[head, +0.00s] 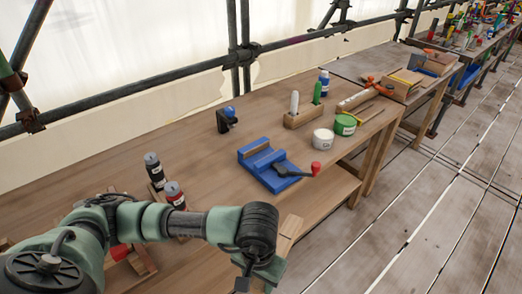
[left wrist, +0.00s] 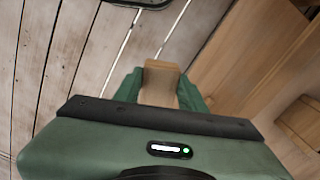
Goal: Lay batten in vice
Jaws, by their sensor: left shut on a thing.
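The blue vice (head: 284,180) sits on the workbench in the middle of the head view, with a dark handle and a red knob at its right. My left gripper (head: 270,268) is at the bench's front edge, nearer to me than the vice and apart from it. It is shut on a pale wooden batten (head: 288,232). In the left wrist view the batten (left wrist: 161,76) stands between my two green fingers, with the planked floor behind it. My right gripper is in neither view.
Two dark bottles (head: 154,170) stand near my left arm. A white tub (head: 323,139), a green tin (head: 345,124) and a wooden block with upright tools (head: 303,117) stand behind the vice.

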